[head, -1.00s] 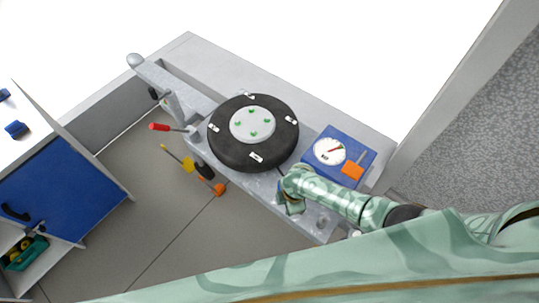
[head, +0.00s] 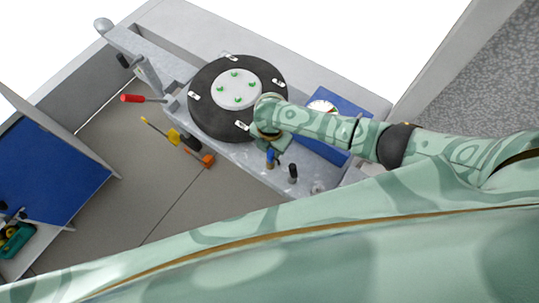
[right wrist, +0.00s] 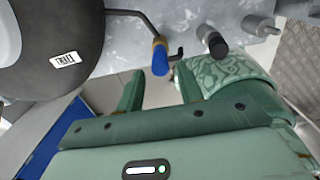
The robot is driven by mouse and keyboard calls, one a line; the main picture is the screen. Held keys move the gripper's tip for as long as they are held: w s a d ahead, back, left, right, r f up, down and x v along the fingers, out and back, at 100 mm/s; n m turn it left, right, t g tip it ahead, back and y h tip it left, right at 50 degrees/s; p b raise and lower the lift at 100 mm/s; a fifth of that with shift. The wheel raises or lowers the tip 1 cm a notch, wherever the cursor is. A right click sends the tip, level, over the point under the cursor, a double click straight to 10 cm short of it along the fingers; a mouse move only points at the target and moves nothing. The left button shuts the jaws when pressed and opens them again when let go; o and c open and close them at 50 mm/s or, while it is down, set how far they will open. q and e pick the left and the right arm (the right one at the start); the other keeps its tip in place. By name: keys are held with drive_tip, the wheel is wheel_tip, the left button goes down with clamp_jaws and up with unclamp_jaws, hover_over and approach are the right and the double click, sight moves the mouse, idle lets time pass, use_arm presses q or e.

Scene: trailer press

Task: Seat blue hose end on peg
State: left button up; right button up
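The blue hose end (right wrist: 160,60) has a yellow-orange collar and a thin dark hose (right wrist: 130,14) running off it in the right wrist view. In the head view it shows small (head: 270,158), beside my right gripper (head: 272,148). My right gripper also fills the lower right wrist view (right wrist: 160,72); its fingers are apart, with the hose end between or just beyond the tips. I see no finger closed on it. A black-topped peg (right wrist: 215,42) and a grey peg (right wrist: 260,25) stand to its right. My left gripper is out of view.
The black wheel (head: 207,120) lies on the grey trailer bed left of my right gripper. A blue gauge box (head: 322,148) is partly under my right arm. Screwdrivers (head: 160,130) and an orange-tipped tool (head: 206,160) lie at the left edge.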

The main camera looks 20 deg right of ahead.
sight(270, 152)
wheel_tip(270, 152, down, 2)
drive_tip(key=shift+f+b, duration=0.15)
drive_tip(key=shift+b, duration=0.15)
drive_tip(key=shift+c, duration=0.5)
drive_tip(key=c, duration=0.6)
wheel_tip(270, 152, up, 8)
drive_tip(key=p, duration=0.7)
drive_tip(key=shift+f+p, duration=0.15)
drive_tip(key=shift+p, duration=0.15)
drive_tip(key=shift+f, duration=0.35)
